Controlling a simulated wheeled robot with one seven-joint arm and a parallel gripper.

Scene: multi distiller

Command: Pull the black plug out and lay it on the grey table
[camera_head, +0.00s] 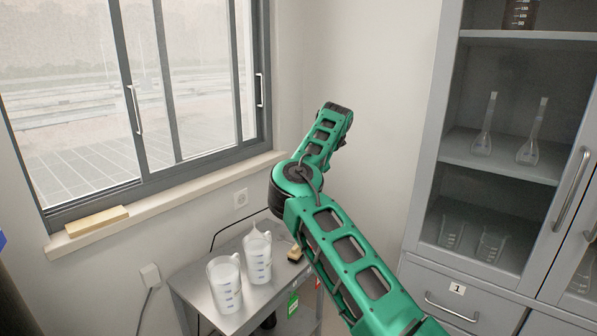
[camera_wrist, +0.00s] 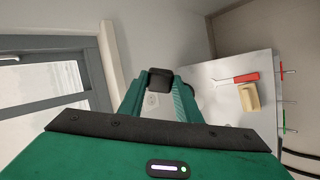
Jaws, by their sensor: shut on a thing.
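In the wrist view the black plug (camera_wrist: 159,79) is between the fingertips of my gripper (camera_wrist: 160,88), which is shut on it. My green arm hides the gripper and plug there. A black cable rises from behind the table and passes behind my arm. The grey table (camera_head: 190,291) stands below the socket; it also shows in the wrist view (camera_wrist: 213,103).
Two measuring jugs (camera_head: 225,284) (camera_head: 258,257) stand on the table. A wooden-looking block (camera_wrist: 249,97) and a red-handled tool (camera_wrist: 246,77) lie on it. A white plug (camera_head: 150,275) sits on the wall at left. A glassware cabinet (camera_head: 428,190) stands at right.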

